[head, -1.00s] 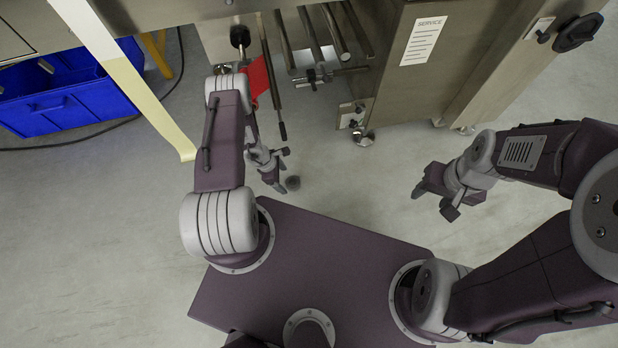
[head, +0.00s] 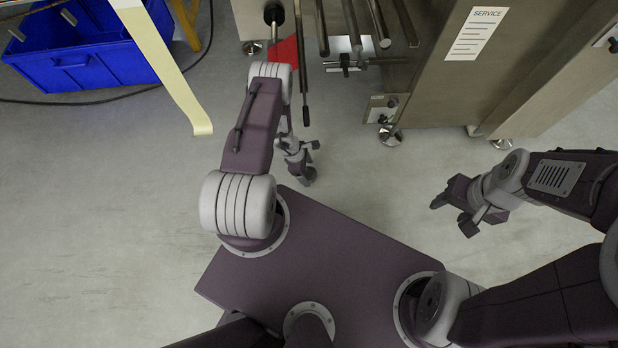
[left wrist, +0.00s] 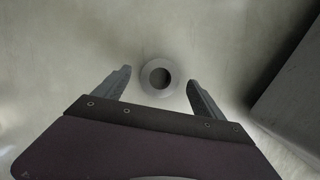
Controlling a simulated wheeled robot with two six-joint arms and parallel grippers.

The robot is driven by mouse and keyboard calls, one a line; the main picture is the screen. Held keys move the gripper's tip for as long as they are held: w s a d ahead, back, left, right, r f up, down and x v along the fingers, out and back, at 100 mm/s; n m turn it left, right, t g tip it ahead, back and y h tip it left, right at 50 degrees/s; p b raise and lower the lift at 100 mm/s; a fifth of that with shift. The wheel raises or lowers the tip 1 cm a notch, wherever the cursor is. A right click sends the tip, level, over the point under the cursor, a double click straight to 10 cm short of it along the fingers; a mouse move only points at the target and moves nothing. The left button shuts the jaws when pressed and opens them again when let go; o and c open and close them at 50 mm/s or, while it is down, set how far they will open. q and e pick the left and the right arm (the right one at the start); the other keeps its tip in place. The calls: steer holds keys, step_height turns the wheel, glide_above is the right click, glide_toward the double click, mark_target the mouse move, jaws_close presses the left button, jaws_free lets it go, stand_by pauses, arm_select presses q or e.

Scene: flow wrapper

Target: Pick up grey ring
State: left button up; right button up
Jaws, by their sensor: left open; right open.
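The grey ring (left wrist: 144,76) lies on the floor in the left wrist view, with a dark round hole in its middle. It sits just ahead of and between the fingertips of my left gripper (left wrist: 159,78), which is open and empty. In the head view my left gripper (head: 308,172) hangs over the floor by the front edge of my base, and I cannot make out the ring there. My right gripper (head: 450,212) is open and empty over the floor on the right.
The steel machine (head: 440,90) with a service sheet (head: 476,33) stands at the back. A red flag-like piece (head: 285,58) and rods hang near my left arm. A blue crate (head: 85,68) and a hanging cream strip (head: 170,75) are at the left. The floor between the grippers is clear.

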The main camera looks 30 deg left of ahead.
arm_select(q)
steer(key=shift+w+d+f, duration=0.1)
steer(key=shift+d+f, duration=0.05)
steer(key=shift+f, duration=0.55)
steer(key=shift+r, duration=0.25)
steer(key=c, duration=1.5)
arm_select(e)
steer(key=shift+f, duration=0.4)
arm_select(q)
steer(key=shift+r+p, duration=0.5)
steer(key=shift+p, duration=0.15)
step_height(320, 180, up, 4)
steer(key=p, duration=0.3)
steer(key=shift+p, duration=0.35)
steer(key=s+d+r+p, duration=0.5)
steer(key=d+r+p, duration=0.1)
steer(key=d+p, duration=0.3)
steer(key=shift+s+d, duration=0.35)
steer(key=shift+d, duration=0.25)
arm_select(e)
step_height(320, 180, up, 14)
